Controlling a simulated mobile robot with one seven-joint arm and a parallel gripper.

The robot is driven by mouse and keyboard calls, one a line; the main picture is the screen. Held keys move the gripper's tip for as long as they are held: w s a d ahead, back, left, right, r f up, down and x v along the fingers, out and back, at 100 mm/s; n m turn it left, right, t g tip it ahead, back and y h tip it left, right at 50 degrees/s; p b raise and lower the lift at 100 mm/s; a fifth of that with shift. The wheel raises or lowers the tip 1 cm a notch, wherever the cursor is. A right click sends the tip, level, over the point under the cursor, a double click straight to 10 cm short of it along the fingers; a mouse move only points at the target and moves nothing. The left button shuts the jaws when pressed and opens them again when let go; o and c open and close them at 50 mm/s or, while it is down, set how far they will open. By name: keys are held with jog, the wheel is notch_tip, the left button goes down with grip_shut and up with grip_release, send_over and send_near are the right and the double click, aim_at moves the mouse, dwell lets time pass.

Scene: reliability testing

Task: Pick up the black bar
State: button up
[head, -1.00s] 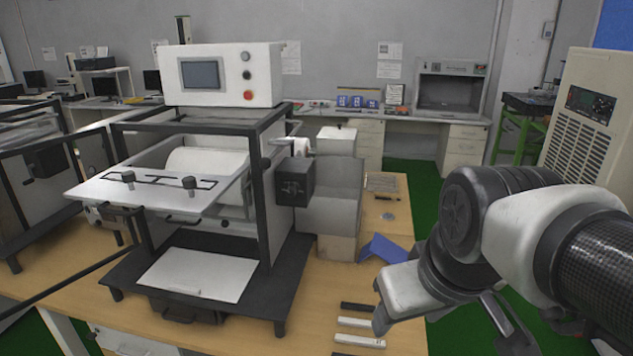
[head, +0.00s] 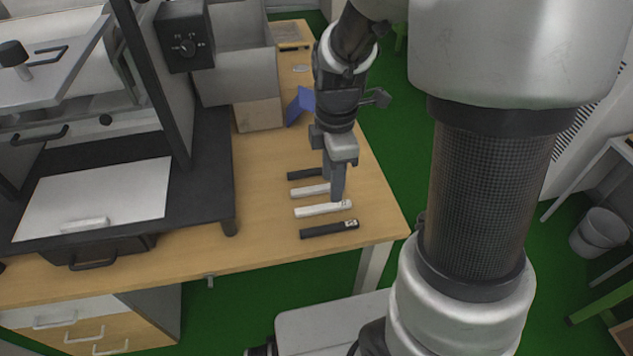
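A black bar (head: 329,229) lies on the table (head: 190,250) nearest its front edge, at the front of a row of bars. A second black bar (head: 304,174) lies at the back of the row, its right end hidden behind my gripper. Two white bars lie between them, a nearer one (head: 318,210) and a farther one (head: 308,191). My gripper (head: 338,197) points down over the right part of the row, its fingertips near the right end of the nearer white bar. The fingers overlap in this view, so their opening and the height above the table cannot be told.
A black-framed machine (head: 215,185) stands on the table to the left of the bars. A blue angled piece (head: 300,105) and a grey box (head: 240,60) are behind them. The table's right edge drops to green floor; bare wood lies in front.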

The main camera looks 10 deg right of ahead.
aim_at(330, 227)
notch_tip(330, 227, down, 16)
jog(key=b, duration=0.3)
jog(key=shift+r, duration=0.1)
grip_shut()
